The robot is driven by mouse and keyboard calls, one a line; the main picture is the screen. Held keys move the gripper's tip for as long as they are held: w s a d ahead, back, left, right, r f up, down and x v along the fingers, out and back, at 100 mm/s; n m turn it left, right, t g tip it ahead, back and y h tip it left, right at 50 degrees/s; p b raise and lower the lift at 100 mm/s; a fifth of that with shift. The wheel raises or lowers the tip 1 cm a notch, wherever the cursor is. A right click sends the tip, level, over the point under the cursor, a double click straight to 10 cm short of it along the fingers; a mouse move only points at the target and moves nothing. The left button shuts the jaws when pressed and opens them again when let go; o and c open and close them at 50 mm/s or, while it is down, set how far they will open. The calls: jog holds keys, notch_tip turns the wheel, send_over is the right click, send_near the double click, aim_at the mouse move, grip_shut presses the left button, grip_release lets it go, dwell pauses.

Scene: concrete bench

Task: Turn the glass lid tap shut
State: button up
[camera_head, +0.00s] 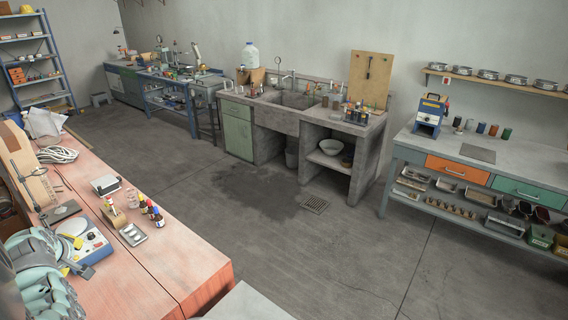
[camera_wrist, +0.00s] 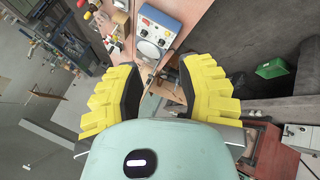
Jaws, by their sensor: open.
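I cannot make out a glass lid with a tap in either view. My gripper (camera_wrist: 158,76) shows in the wrist view with its two yellow, dark-lined fingers spread apart. It is open, and nothing is held between the fingers. Beyond the fingertips is a blue and white instrument (camera_wrist: 153,38) with a round white plate on top. The same instrument (camera_head: 92,241) stands on the reddish bench in the head view, close to my arm at the lower left.
The reddish bench (camera_head: 190,262) holds small bottles (camera_head: 153,213) and a metal tray (camera_head: 132,234). Across open floor (camera_head: 280,255) stands a concrete sink bench (camera_head: 375,125) with a clear jug (camera_head: 250,56) near it. A grey worktable (camera_head: 525,165) stands at right.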

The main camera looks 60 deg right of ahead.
jog(key=shift+w+a+r+t+p, duration=0.15)
jog(key=shift+w+a+r+t, duration=0.25)
jog(key=shift+r, duration=0.1)
jog(key=shift+w+a+r+t+p, duration=0.15)
jog(key=shift+w+a+r+t, duration=0.1)
jog(key=shift+w+r+t, duration=0.2)
jog(key=shift+s, duration=0.1)
